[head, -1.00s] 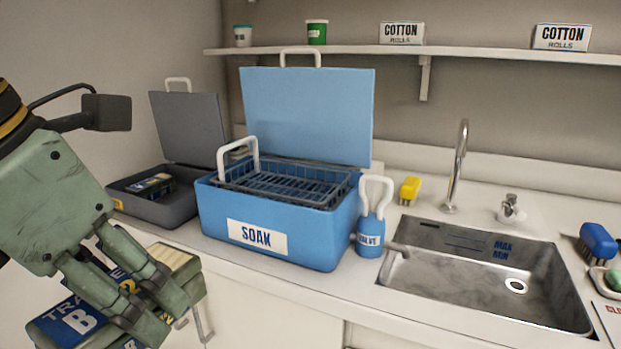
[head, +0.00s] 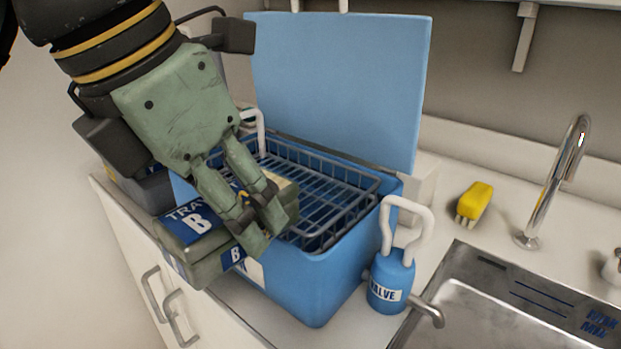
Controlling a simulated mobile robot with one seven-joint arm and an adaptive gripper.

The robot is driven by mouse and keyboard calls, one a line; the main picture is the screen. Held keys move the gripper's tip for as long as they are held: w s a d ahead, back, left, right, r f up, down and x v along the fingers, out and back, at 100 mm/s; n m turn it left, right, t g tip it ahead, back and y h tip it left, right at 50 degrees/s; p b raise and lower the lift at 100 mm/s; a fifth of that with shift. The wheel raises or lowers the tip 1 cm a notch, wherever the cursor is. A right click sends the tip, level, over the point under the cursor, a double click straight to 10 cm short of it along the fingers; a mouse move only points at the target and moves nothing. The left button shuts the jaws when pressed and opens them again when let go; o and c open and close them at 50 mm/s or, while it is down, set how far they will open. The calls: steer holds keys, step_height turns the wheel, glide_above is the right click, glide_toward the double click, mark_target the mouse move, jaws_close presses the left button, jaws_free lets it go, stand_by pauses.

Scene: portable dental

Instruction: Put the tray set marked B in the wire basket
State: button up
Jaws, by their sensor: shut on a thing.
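My gripper (head: 258,212) is shut on the tray set marked B (head: 203,250), a dark green-grey case with blue labels. It holds the set at the front left of the blue soak bin, overlapping the bin's front wall in the head view. I cannot tell whether the set touches the bin. The wire basket (head: 345,183) sits in the top of the blue bin (head: 335,270), and its visible part is empty. My gripper and the tray set hide its left front part and most of the bin's label.
The bin's blue lid (head: 340,85) stands open behind the basket. A blue valve (head: 390,277) with a white handle stands right of the bin. A yellow brush (head: 474,202), a tap (head: 557,180) and a sink (head: 480,310) are further right. A grey box (head: 155,190) is behind my gripper.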

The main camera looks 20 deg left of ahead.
steer(key=w, duration=0.4)
steer(key=w+d+p, duration=0.1)
steer(key=w, duration=0.4)
steer(key=w+f+p, duration=0.1)
steer(key=w, duration=0.4)
steer(key=shift+d+f, duration=0.1)
steer(key=shift+d, duration=0.15)
steer(key=x, duration=0.1)
steer(key=p+x, duration=0.1)
steer(key=x, duration=0.1)
steer(key=shift+s+a+f, duration=0.2)
steer(key=shift+f, duration=0.25)
steer(key=shift+f, duration=0.1)
steer(key=shift+f, duration=0.15)
steer(key=o, duration=1.4)
steer(key=shift+c, duration=0.2)
